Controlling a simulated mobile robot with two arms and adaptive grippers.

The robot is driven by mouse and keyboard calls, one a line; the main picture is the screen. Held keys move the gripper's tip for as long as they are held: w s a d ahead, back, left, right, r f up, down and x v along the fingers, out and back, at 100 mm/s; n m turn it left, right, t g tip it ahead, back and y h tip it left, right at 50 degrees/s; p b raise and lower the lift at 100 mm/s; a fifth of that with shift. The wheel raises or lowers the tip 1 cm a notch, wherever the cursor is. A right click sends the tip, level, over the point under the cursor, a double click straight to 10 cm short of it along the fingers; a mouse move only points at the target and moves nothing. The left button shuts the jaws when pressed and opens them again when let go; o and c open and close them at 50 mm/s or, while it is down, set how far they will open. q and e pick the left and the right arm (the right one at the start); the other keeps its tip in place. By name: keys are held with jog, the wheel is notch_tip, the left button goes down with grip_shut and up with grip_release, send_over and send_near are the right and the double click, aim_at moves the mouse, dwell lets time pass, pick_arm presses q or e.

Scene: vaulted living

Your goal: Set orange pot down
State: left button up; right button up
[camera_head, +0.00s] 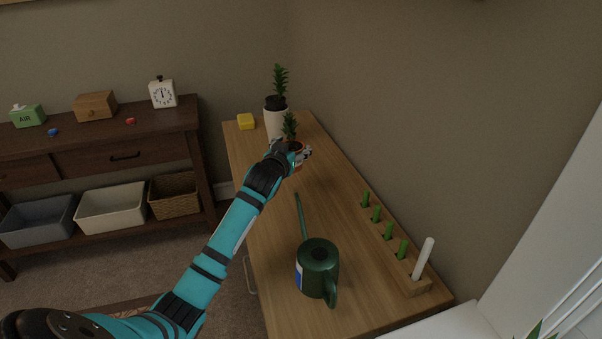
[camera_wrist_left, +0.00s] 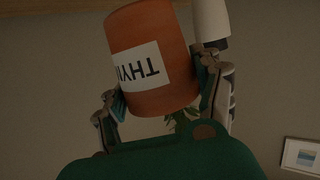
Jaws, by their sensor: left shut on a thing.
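The orange pot (camera_head: 298,167) is at the far part of the wooden table, mostly hidden behind my left gripper (camera_head: 292,153). A small green plant rises from it. In the left wrist view the orange pot (camera_wrist_left: 152,60) fills the middle, with a white label whose letters appear upside down. The fingers of my left gripper (camera_wrist_left: 165,98) are shut on its two sides. I cannot tell whether the pot's base touches the table (camera_head: 333,205). My right gripper is not in view.
A white pot (camera_head: 273,122) with a plant stands just behind the orange pot, near a yellow block (camera_head: 246,121). Bare tabletop lies between. A dark sideboard (camera_head: 100,150) is at left.

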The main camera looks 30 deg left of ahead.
pick_arm(q)
jog(key=f, duration=0.3)
jog(key=shift+s+d, duration=0.1)
jog(key=shift+s, duration=0.2)
jog(key=shift+s+f, duration=0.15)
jog(key=shift+f, duration=1)
notch_tip(320, 180, down, 2)
jog(key=shift+f+b, duration=0.25)
jog(key=shift+b, duration=0.1)
jog(key=shift+f, duration=0.4)
jog(key=o, duration=1.2)
jog(key=shift+f, duration=0.2)
jog(key=shift+c, duration=0.2)
jog(key=o, duration=0.4)
jog(key=shift+r, duration=0.1)
jog(key=shift+o, duration=0.8)
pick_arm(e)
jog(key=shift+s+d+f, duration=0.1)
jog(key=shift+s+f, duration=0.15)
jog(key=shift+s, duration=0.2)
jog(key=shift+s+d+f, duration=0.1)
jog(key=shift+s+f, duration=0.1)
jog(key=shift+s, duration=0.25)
